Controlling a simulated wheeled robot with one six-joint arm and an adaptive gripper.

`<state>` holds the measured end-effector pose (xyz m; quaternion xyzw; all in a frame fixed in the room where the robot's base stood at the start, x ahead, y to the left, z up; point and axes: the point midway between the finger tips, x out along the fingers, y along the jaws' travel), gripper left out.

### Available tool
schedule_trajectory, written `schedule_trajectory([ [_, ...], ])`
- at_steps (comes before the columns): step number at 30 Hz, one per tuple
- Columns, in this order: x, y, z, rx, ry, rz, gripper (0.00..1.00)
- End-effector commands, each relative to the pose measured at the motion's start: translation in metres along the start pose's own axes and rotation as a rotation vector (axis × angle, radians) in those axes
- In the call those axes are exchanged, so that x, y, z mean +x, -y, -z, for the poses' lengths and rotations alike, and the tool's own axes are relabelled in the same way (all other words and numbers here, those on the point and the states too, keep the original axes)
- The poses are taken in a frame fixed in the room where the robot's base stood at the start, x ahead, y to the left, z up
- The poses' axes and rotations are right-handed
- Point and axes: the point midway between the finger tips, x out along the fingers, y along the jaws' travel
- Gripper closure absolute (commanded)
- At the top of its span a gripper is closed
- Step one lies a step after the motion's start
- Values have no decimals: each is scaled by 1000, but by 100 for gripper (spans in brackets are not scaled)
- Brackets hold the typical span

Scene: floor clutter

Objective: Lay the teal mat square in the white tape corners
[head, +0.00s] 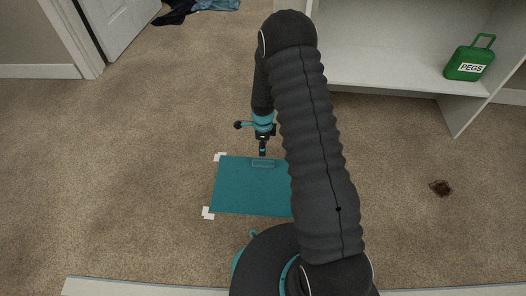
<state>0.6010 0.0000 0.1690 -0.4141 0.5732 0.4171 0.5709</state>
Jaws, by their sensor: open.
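The teal mat (247,191) lies flat on the brown carpet in the head view, with a raised teal handle (263,164) near its far edge. White tape corners show at its far left (220,157) and near left (208,213) corners. The mat's left corners lie at these tapes, close to square with them. My arm hides the mat's right side and any tape there. My gripper (262,154) points down just above or beyond the handle. It is open, and I cannot tell whether it touches the handle.
A white shelf unit stands at the upper right with a green PEGS case (469,63) on it. A dark brown clump (440,188) lies on the carpet at right. Dark and blue clothes (198,8) lie at the top by a white door. A pale strip (150,287) crosses the bottom.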

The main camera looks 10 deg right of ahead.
Motion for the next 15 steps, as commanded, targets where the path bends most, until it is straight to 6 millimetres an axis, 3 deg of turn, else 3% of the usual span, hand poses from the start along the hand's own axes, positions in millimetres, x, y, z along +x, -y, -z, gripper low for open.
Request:
schedule_trajectory([
  [5,-16,0,0,-11,1,4,50],
  [8,-38,2,-1,-59,6,20,50],
  [15,-140,-6,2,-318,14,93,50],
])
